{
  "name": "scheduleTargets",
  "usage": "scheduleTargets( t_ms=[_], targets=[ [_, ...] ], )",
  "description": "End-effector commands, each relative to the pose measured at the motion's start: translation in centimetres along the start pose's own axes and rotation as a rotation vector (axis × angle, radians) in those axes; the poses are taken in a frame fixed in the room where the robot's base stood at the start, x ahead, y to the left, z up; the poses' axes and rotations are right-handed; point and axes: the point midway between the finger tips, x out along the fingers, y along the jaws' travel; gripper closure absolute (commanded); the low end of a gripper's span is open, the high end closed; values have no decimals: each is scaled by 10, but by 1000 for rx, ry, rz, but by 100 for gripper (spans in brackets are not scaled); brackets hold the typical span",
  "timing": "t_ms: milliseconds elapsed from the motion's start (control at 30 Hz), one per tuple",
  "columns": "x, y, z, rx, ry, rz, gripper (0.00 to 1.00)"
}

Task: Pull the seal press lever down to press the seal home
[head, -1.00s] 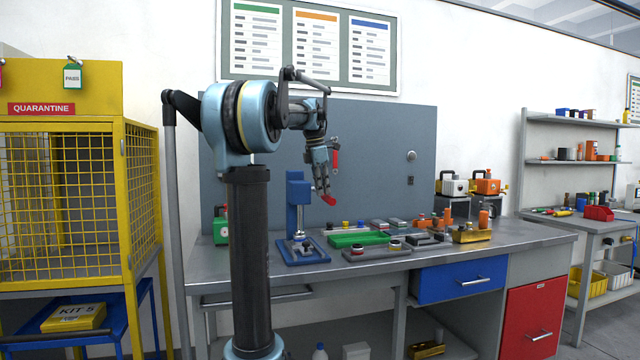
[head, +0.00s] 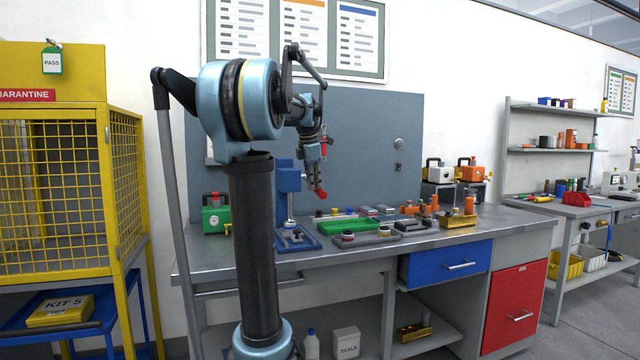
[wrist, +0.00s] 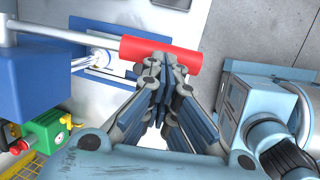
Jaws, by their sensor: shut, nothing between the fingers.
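The blue seal press (head: 289,181) stands on the bench, with a silver ram above its blue base (head: 297,240). Its lever is a grey rod (wrist: 70,40) ending in a red grip (wrist: 172,62), which also shows in the head view (head: 321,194). The lever sticks out to the right of the press head. My gripper (wrist: 163,66) is shut and empty. Its fingertips overlap the red grip in the wrist view and are just above it in the head view. I cannot tell whether they touch. I cannot make out the seal under the ram.
A green case (head: 216,216) stands left of the press. A green tray (head: 345,225) and grey trays with small parts lie to its right. Orange and brass items (head: 459,217) stand farther right. A yellow quarantine cage (head: 60,200) is at the left.

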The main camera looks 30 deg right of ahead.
Motion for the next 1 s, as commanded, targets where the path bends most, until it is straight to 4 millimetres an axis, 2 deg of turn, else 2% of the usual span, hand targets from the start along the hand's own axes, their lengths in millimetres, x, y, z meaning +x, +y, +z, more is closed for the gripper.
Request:
scheduleTargets(
  t_ms=[300,467,567,1000],
  targets=[
    [2,-1,-4,-2,6,-3,100],
    [-7,0,-5,-4,6,-2,100],
    [-22,2,-6,-6,5,-1,100],
    [-106,6,-7,-8,2,1,100]
  ],
)
